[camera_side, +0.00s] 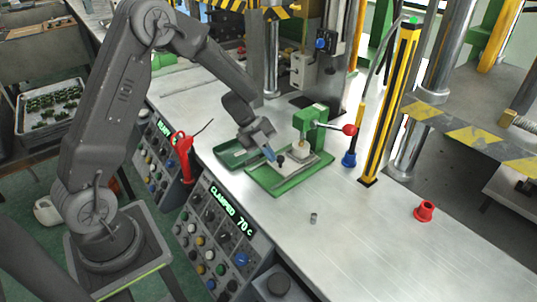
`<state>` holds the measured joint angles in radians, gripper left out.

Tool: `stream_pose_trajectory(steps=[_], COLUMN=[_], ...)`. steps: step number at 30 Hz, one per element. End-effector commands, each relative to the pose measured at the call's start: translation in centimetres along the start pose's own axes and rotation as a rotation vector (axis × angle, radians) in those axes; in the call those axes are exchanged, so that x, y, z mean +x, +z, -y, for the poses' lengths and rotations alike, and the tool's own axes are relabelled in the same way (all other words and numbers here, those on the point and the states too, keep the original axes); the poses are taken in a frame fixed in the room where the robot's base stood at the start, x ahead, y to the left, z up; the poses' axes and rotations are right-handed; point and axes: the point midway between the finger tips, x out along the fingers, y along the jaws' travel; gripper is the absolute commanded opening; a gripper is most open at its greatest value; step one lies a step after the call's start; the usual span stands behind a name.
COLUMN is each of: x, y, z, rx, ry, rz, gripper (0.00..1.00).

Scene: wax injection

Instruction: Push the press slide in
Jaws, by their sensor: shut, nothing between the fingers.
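The small green press (311,119) stands on a green base plate (262,186) on the metal bench. A lever with a red ball knob (349,129) sticks out to its right. The press slide (294,160) lies on the base as a light plate with a small dark knob (281,159) at its near left end. My gripper (271,155) points down over the left end of the slide, with its bluish fingertips shut and empty. The fingertips are right beside the dark knob; I cannot tell whether they touch it.
A green tray (232,148) lies left of the press. A red tool (184,155) is at the bench's left edge by the control panels (222,225). A small metal cylinder (313,217) and a red cup (425,210) stand to the right. A yellow-black post (389,105) rises behind.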

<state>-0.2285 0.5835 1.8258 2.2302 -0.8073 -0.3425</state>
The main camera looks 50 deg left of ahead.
Motion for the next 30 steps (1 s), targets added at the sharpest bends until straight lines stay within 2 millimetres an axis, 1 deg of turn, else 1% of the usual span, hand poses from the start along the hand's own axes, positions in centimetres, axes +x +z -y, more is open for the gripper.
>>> stream_pose_trajectory(steps=[1,2,5,8,12,18,21,26,29,30], x=[-0.2,-0.3,-1.1,-2.2,-5.6,-9.5,-10.9,-12.0,-12.3,-12.5], y=[0.2,0.2,0.1,-0.1,-0.1,-0.1,-0.1,-0.3,-0.9,-1.4], z=[0.1,-0.1,-1.5,-3.4,-3.3,-3.5,-3.5,-3.3,-2.1,-1.1], rx=[-0.001,-0.001,-0.002,-0.004,0.002,0.002,0.001,0.001,-0.004,-0.011], ry=[-0.011,-0.011,-0.007,-0.003,-0.006,-0.002,-0.001,-0.008,-0.075,-0.129], rz=[0.011,0.011,0.008,0.004,0.006,0.003,0.002,0.004,0.033,0.055], gripper=[0.0,0.0,0.0,0.0,0.0,0.0,0.0,0.0,0.0,0.0])
